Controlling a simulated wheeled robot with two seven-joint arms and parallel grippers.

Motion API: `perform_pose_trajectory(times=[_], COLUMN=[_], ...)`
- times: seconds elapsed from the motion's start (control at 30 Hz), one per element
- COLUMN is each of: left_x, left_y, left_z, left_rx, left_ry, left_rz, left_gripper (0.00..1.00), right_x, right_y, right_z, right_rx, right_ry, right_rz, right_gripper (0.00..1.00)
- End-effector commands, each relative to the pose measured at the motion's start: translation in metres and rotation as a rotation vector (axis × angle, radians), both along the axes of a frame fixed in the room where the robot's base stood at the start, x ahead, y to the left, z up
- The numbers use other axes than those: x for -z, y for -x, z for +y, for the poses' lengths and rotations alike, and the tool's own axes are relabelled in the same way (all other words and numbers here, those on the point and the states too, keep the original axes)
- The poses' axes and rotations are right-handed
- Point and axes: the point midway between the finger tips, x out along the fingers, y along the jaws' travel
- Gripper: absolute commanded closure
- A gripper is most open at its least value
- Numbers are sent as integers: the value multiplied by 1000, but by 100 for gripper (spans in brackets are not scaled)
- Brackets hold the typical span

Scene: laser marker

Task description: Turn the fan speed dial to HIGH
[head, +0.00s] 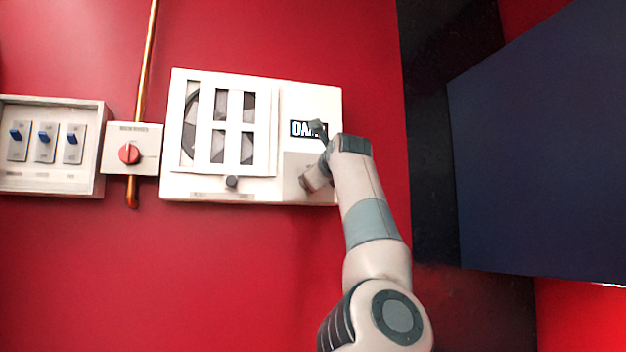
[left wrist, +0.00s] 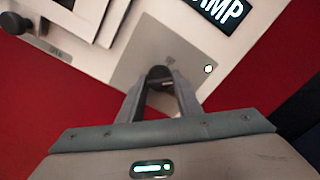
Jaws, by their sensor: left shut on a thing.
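The fan unit is a white panel (head: 221,190) on the red wall, with a louvred fan grille (head: 219,125) and a dark display partly reading "DAMP" (head: 300,129). In the left wrist view, a dark round dial (left wrist: 160,72) sits on a grey plate (left wrist: 150,45) below the display (left wrist: 225,12). My left gripper (left wrist: 160,84) is shut on this dial, one finger on each side. Its pointer and markings are too small or covered to read. In the head view my left arm's wrist covers the dial and part of the display. My right gripper is not in view.
A black knob (head: 232,181) sits under the grille. To the left are a red rotary switch (head: 129,153), a copper pipe (head: 146,60) and a box with blue-levered switches (head: 43,138). A large dark blue panel (head: 545,150) stands at right. The wall below the unit is clear.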

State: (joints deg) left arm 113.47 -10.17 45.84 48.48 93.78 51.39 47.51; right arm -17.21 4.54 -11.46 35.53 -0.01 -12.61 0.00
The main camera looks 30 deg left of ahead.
Motion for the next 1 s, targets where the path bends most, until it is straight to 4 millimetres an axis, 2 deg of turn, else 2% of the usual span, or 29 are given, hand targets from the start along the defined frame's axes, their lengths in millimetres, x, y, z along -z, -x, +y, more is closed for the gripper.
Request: perform_pose_trajectory(times=[1.0], left_x=[5], left_y=[-1], left_z=[0], left_rx=[3], left_ry=[-617], left_rz=[733], left_gripper=[91], right_x=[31], right_y=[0], right_z=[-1], right_rx=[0], right_ry=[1], right_rz=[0], right_gripper=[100])
